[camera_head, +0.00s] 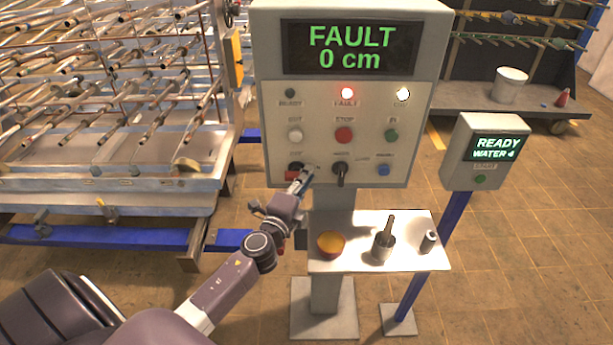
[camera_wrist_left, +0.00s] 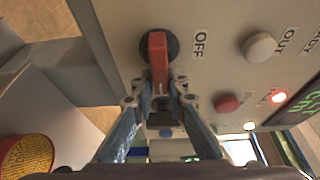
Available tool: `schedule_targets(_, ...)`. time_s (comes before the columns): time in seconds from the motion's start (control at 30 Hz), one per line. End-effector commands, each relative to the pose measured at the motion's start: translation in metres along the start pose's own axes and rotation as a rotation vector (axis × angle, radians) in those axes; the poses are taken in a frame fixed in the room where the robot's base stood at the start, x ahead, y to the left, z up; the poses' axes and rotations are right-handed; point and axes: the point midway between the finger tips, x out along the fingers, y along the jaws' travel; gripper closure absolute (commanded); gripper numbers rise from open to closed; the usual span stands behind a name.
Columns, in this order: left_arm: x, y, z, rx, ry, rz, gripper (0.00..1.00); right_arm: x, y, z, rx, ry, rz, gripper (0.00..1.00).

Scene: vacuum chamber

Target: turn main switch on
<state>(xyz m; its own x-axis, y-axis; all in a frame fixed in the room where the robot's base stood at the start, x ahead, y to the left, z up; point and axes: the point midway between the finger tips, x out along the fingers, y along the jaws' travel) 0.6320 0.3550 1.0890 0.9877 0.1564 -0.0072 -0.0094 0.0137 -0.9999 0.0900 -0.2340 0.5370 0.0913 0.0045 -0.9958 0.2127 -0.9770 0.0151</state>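The main switch is a red handle on a dark round base (camera_wrist_left: 158,55), labelled OFF, at the lower left of the control panel (camera_head: 430,130). In the head view a bit of the red switch (camera_head: 292,174) shows beside my gripper. My left gripper (camera_wrist_left: 162,86) has its fingertips on both sides of the handle's end, close against it, and looks shut on it. In the head view my left gripper (camera_head: 302,180) reaches the panel from below. The display (camera_head: 350,48) reads FAULT 0 cm, and the red fault lamp (camera_head: 347,93) is lit. My right gripper is not in view.
A black knob (camera_head: 340,171) sits just right of the switch. A smaller READY box (camera_head: 485,150) stands right. A rack (camera_head: 110,180) stands left.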

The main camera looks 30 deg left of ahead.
Motion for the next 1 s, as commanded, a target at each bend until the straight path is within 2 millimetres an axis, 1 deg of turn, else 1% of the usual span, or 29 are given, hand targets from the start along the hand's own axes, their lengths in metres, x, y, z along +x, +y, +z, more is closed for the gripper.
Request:
schedule_targets(0.03, 0.000, 0.001, 0.000, 0.000, 0.000, 0.002, 0.79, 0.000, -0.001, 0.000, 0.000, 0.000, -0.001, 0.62)
schedule_targets(0.1, 0.000, 0.001, 0.000, -0.001, 0.000, 0.001, 0.72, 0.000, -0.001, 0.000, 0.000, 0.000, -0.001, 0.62)
schedule_targets(0.13, 0.000, 0.001, 0.000, -0.001, 0.000, 0.001, 0.71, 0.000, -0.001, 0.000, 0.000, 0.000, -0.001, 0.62)
schedule_targets(0.37, 0.000, 0.000, 0.000, -0.001, 0.000, -0.001, 0.71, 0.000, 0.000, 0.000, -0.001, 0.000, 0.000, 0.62)
schedule_targets(0.5, -0.007, 0.000, 0.000, -0.002, 0.000, 0.000, 0.71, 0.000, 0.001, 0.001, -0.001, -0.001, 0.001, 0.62)
schedule_targets(0.57, -0.015, 0.001, 0.000, -0.002, 0.000, 0.001, 0.71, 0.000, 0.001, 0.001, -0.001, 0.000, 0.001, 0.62)
schedule_targets(0.67, -0.032, 0.001, 0.000, -0.002, 0.000, 0.002, 0.71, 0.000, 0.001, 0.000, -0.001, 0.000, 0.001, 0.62)
schedule_targets(0.9, -0.082, 0.002, 0.000, -0.005, -0.002, 0.003, 0.71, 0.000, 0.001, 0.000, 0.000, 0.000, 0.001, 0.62)
schedule_targets(1.0, -0.099, 0.001, 0.000, -0.003, -0.002, 0.002, 0.71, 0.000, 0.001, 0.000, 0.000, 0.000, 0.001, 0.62)
